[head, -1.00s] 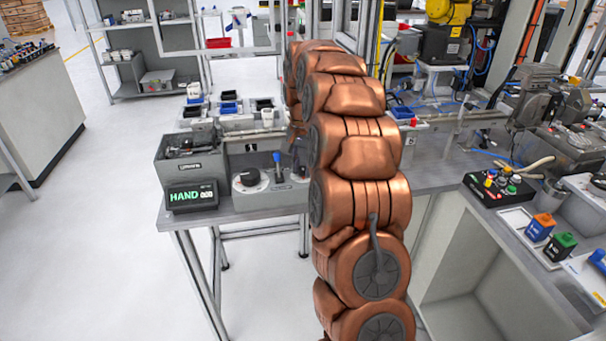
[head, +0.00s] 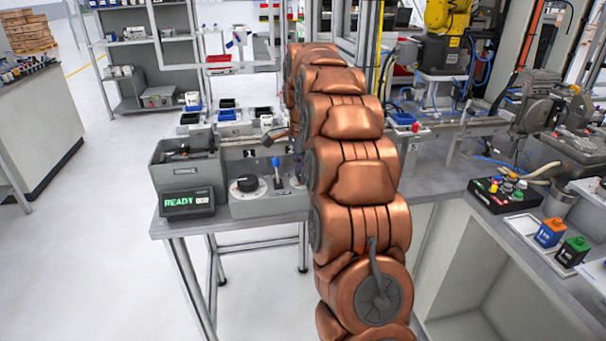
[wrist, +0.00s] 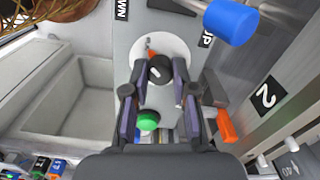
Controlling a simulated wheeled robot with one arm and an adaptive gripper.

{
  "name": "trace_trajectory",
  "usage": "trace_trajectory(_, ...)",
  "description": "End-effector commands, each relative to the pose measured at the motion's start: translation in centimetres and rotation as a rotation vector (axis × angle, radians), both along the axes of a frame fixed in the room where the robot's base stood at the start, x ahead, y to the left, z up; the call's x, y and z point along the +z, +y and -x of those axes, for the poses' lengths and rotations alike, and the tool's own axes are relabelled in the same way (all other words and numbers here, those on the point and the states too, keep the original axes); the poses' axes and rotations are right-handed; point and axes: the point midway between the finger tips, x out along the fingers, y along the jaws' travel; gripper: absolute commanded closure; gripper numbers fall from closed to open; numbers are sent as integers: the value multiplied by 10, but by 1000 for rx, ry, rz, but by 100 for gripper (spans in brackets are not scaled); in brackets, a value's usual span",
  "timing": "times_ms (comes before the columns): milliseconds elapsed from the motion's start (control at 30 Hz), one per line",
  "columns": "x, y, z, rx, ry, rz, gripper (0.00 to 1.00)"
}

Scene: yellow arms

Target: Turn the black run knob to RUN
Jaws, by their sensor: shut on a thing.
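The black run knob (wrist: 160,68) sits on a round white plate in the wrist view. My gripper (wrist: 158,80) has one finger on each side of it and is shut on it. In the head view my arm hides the gripper and this knob; only an edge of its white plate shows right of the blue lever (head: 276,164). The display (head: 187,203) reads READY in green.
A grey bin (head: 187,171) is behind the display. A green button (wrist: 148,120) shows beyond my fingers. A button box (head: 503,194) and bottles stand on the right table.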

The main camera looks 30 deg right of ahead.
Motion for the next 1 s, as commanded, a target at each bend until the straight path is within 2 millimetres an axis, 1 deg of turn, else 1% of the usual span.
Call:
trace_trajectory(200, 0, -1, 1, -45, 1, 3, 100)
trace_trajectory(633, 0, -2, 1, -52, 2, 2, 100)
trace_trajectory(667, 0, -2, 1, -52, 2, 2, 72)
trace_trajectory(867, 0, -1, 1, -50, 2, 2, 51)
trace_trajectory(900, 0, 0, 1, -50, 2, 1, 49)
trace_trajectory(1000, 0, 0, 0, -50, 1, 1, 49)
